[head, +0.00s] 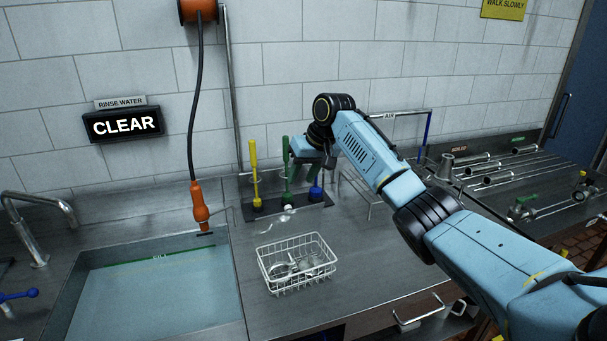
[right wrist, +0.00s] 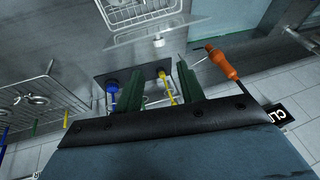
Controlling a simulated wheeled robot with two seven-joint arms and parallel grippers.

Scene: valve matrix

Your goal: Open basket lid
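The white wire basket (head: 297,265) stands on the steel counter to the right of the sink, with shiny metal parts inside. It also shows at the top of the right wrist view (right wrist: 145,14). A small pale knob (head: 288,210) sits just behind the basket; in the right wrist view the knob (right wrist: 158,41) is on what looks like a clear panel. I cannot tell for sure whether this panel is the lid. My right gripper (head: 322,161) hangs above the tool rack behind the basket. Its two fingers (right wrist: 160,68) are apart with nothing held between them. My left gripper is out of view.
A dark rack (head: 270,207) with yellow, green and blue-handled tools stands near the wall. An orange spray handle (head: 201,213) hangs over the water-filled sink (head: 100,266). A wire stand (right wrist: 40,92) and pipes (head: 490,172) are to the right.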

